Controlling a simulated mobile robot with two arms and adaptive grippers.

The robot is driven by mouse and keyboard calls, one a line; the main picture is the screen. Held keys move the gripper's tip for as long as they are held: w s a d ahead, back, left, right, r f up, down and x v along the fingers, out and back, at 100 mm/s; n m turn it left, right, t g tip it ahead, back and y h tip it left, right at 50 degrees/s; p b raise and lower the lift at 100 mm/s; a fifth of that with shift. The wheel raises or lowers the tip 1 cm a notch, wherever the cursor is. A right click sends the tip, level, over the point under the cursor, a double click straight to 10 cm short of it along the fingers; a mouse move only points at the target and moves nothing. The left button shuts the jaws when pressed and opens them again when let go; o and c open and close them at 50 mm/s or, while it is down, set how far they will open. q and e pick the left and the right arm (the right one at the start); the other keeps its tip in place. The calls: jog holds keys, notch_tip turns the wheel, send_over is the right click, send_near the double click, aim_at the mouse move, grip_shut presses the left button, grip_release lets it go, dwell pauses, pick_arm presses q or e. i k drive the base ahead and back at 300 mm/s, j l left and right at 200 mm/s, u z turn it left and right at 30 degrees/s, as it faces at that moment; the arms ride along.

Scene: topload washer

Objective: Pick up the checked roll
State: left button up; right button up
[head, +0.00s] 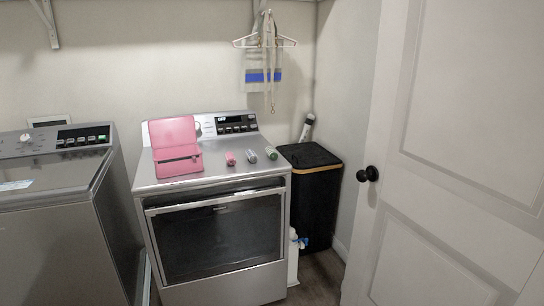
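Three small rolls lie in a loose row on top of the silver front-load machine in the middle. One is pink (230,158), one is grey (251,156), and one is green (271,153) at the right. They are apart from each other. They are too small for me to tell which one has a checked pattern. Neither of my grippers is in view, and nothing touches the rolls.
A pink case (176,146) stands left of the rolls on the machine top (215,175). A control panel (236,124) rises behind. A black hamper (312,190) is to the right. A white door (460,150) fills the right side. A topload washer (60,215) is left.

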aim_at(250, 154)
jog(key=i+l+u, duration=0.1)
jog(key=i, duration=0.4)
jog(key=i+l+u, duration=0.1)
jog(key=i+l, duration=0.25)
jog(key=i, duration=0.15)
